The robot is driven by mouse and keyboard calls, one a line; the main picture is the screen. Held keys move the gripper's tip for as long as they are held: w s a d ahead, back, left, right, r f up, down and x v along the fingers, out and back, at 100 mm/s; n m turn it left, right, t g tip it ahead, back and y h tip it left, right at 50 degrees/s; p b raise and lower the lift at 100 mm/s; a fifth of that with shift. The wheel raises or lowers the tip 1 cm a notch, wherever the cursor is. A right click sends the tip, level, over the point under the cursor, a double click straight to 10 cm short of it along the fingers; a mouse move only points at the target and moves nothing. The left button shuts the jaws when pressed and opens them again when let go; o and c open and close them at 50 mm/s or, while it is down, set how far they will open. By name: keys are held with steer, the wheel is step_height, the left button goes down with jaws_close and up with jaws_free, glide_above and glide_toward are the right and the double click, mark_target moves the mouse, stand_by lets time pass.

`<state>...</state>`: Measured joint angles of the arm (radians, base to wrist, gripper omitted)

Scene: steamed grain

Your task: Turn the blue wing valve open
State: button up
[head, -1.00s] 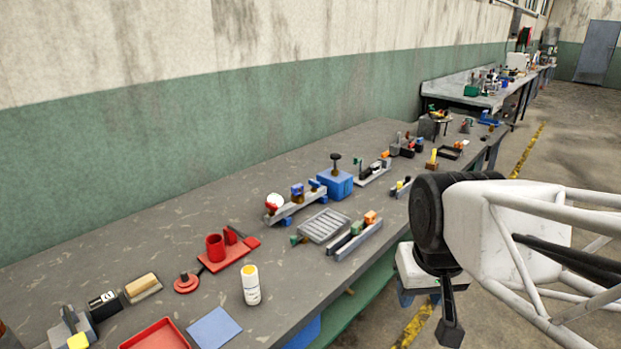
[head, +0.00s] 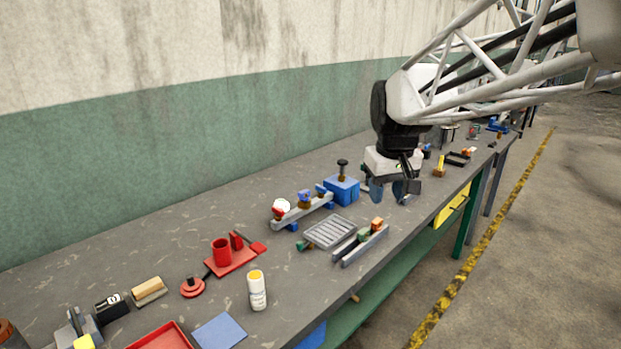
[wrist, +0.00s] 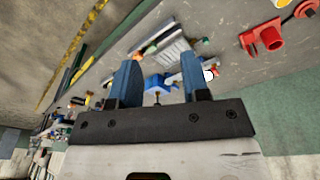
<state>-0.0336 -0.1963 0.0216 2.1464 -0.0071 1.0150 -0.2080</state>
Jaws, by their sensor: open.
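A grey rail (head: 290,218) on the bench carries a small valve with a blue handle (head: 305,196), which I take for the blue wing valve. A red-handled part with a white disc (head: 281,207) sits at the rail's near left end, and another small blue part (head: 321,190) at its far end. My gripper (head: 389,191) is open and empty, above the bench to the right of the rail and the blue box. In the wrist view my blue fingers (wrist: 159,64) are spread apart; the right finger hides part of the rail, and the valve is not clear there.
A blue box (head: 341,189) with a black knob stands between the rail and my gripper. A grey grate (head: 330,232) and a channel with small blocks (head: 362,243) lie in front. A red stand (head: 232,259) and a white bottle (head: 257,290) are nearer.

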steer(key=w+a+n, duration=0.2)
steer(key=w, duration=1.2)
steer(key=n+g, duration=0.2)
steer(key=n, duration=0.2)
glide_above(321, 187)
step_height(321, 187, down, 17)
steer(key=shift+s+d+r, duration=0.1)
steer(key=shift+s, duration=0.05)
steer(key=shift+w+f, duration=0.25)
steer(key=shift+w, duration=0.05)
steer(key=shift+f, duration=0.1)
steer(key=shift+f, duration=3.85)
jaws_close()
